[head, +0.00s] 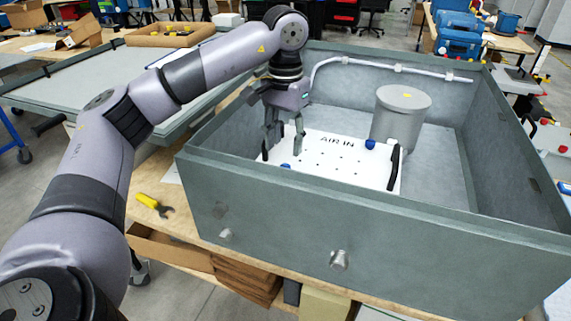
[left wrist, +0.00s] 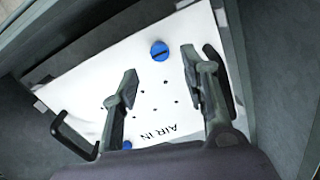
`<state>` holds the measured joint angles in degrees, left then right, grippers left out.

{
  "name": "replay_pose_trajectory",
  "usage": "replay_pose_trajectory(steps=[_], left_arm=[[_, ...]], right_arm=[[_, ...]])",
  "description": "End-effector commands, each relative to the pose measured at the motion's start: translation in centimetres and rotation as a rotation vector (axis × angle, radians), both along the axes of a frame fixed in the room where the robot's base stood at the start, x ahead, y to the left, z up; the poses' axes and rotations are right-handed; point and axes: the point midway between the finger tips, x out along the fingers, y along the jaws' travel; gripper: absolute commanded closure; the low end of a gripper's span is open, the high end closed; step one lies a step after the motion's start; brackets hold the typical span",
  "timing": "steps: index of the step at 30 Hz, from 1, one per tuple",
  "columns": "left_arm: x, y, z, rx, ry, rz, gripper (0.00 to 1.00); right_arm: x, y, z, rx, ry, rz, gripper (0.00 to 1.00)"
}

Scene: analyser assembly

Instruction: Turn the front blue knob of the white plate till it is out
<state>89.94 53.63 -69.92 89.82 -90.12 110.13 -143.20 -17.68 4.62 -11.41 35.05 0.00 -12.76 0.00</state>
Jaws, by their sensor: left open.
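The white plate (head: 335,165), marked AIR IN, lies inside the grey-green box. Its front blue knob (head: 285,166) shows just below my left gripper (head: 283,148). The knob also shows in the left wrist view (left wrist: 159,50), round with a dark slot, seated at the plate's edge. My left gripper is open and points down, with its fingertips (left wrist: 159,65) apart and nothing between them. The knob appears just beyond the gap, not clasped. A second blue knob (head: 370,144) is at the plate's back edge, partly hidden in the left wrist view (left wrist: 127,145). My right gripper is out of view.
Black handles stand at the plate's right (head: 393,167) and left (left wrist: 218,80) sides. A grey cylinder (head: 401,115) stands behind the plate. The box's front wall (head: 370,235) rises close to the front knob. A yellow-handled tool (head: 152,204) lies on the bench outside.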

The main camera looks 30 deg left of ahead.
Motion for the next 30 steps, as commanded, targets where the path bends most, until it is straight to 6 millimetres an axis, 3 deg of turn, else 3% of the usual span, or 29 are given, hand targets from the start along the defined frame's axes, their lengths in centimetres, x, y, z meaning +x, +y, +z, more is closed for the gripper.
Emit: replay_pose_trajectory(steps=[5,12,22,30], left_arm=[[-0.1,0.0,-3.4,0.000,0.002,0.000,0.59],[-0.1,0.0,-5.9,-0.001,0.000,0.000,0.59],[0.0,0.0,-6.4,-0.001,-0.001,0.000,0.59],[0.0,0.0,-6.3,-0.001,-0.001,0.000,0.76]], right_arm=[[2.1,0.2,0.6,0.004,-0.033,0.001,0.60],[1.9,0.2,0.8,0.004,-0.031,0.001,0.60],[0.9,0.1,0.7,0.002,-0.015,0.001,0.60],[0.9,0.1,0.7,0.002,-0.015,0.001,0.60]])
